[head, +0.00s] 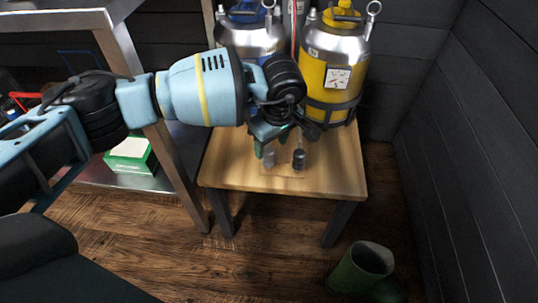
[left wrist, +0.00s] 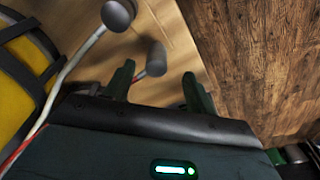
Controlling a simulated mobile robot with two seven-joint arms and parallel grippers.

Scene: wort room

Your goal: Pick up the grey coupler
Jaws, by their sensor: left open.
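The grey coupler (head: 268,156) is a small cylinder on the wooden table (head: 335,178), just below my left gripper in the head view. A darker coupler (head: 299,159) with a thin stem stands to its right. My left gripper (head: 271,142) is open, with green fingers reaching down over the table. In the left wrist view, one coupler (left wrist: 157,58) shows between and just beyond the open fingertips (left wrist: 156,82), apparently the grey one. The other coupler (left wrist: 118,14) is up and to the left, on a pale stem. My right gripper is not in view.
Green boots (head: 362,268) stand on the floor. A dark wall is right.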

